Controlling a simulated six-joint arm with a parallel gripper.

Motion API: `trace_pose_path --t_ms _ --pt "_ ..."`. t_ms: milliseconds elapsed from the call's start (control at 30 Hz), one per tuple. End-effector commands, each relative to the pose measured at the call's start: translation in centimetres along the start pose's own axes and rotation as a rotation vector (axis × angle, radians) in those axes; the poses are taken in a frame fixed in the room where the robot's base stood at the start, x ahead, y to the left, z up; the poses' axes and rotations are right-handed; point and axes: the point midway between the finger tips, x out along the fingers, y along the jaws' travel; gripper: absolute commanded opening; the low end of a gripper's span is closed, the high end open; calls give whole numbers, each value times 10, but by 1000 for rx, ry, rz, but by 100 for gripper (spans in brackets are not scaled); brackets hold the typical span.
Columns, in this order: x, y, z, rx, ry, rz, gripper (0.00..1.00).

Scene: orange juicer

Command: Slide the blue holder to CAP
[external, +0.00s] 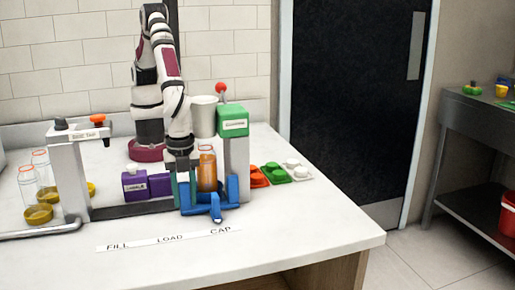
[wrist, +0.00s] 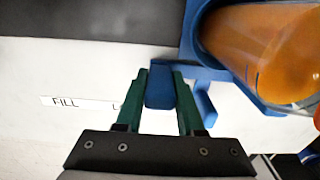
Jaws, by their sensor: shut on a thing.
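The blue holder (external: 232,190) stands at the right end of the dark track, just behind the CAP label (external: 220,231) and in front of the green-topped capping post. It carries a clear bottle of orange juice (external: 207,172), upright in the external view. My gripper (external: 184,193) points down at the holder's left side. In the wrist view, the green fingers of my gripper (wrist: 160,78) are shut on a blue upright part of the holder (wrist: 160,92). The bottle (wrist: 265,45) shows in the holder at the upper right there.
The capping post (external: 236,165) has a red-knobbed lever on top. Purple boxes (external: 147,187) stand left of my gripper. Orange, green and white caps (external: 272,175) lie at the right. The front counter is clear.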

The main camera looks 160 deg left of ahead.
Motion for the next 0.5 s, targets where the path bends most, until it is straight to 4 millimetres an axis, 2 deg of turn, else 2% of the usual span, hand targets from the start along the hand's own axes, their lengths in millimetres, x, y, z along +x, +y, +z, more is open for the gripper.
trace_pose_path --t_ms 333,367,500 --pt "-1 -8 -1 -2 5 -6 0" --pt "-1 -8 -1 -2 5 -6 41" --pt "-1 -6 -1 -1 4 -5 66"
